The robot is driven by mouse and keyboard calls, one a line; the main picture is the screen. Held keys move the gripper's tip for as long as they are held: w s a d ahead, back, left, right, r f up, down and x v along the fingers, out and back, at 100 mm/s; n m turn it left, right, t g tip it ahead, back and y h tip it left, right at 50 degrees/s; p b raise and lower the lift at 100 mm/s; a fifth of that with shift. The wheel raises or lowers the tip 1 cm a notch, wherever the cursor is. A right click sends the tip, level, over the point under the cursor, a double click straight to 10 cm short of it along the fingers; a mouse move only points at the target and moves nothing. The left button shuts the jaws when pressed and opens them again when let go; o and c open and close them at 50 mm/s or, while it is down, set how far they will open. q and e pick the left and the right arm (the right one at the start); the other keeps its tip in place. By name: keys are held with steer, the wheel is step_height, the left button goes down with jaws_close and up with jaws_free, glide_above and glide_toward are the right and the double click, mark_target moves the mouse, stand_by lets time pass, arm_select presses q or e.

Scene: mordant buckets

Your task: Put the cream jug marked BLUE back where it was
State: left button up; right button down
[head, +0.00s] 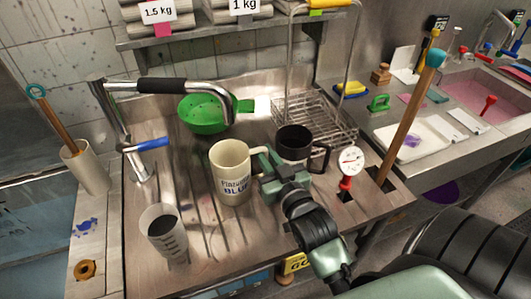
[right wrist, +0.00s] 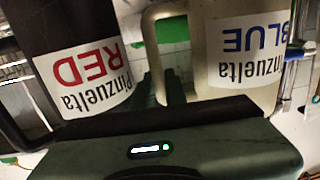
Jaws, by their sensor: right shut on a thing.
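The cream jug marked BLUE (head: 229,171) is upright over the ribbed metal drainboard, its label facing me. It also shows in the right wrist view (right wrist: 245,85), upside down in the picture. My right gripper (head: 268,168) is at the right side of this jug and shut on its handle, which the fingers partly hide. In the right wrist view the fingers (right wrist: 165,88) are at the handle between the two jugs. I cannot tell whether the jug's base touches the drainboard. My left gripper is not in view.
A black jug marked RED (right wrist: 85,65) stands close right of the gripper in the head view (head: 295,145). A grey measuring beaker (head: 164,232) stands front left. A green colander (head: 203,113), wire rack (head: 318,120), dial gauge (head: 350,162) and tap (head: 125,130) surround the drainboard.

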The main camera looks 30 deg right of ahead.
steer(key=c, duration=1.7)
jaws_free()
steer(key=shift+f, duration=0.1)
steer(key=shift+c, duration=0.2)
steer(key=shift+s, duration=0.15)
steer(key=s+a+b, duration=0.2)
steer(key=s, duration=0.9)
steer(key=shift+s+r, duration=0.3)
steer(key=shift+a, duration=0.1)
